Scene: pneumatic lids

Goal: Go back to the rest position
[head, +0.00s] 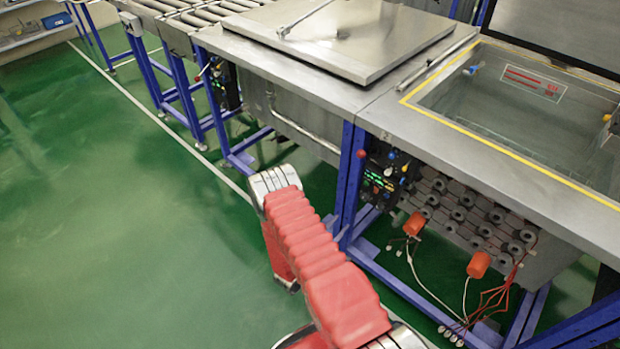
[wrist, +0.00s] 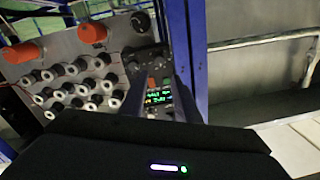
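My red, ribbed arm (head: 310,240) rises from the bottom of the head view, its metal-grey end standing in front of the blue frame of the workbench. The fingers of my gripper do not show in the head view. In the wrist view, a black housing with a small lit green-white light (wrist: 168,168) fills the bottom; it seems to be part of my own wrist.
A closed steel lid (head: 350,45) lies on the left tank. The open tank (head: 520,110) on the right has a yellow edge. Orange cylinders (head: 479,264) and red cables hang below. A blue post (head: 350,180) stands near my arm. Green floor (head: 100,220) is clear at left.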

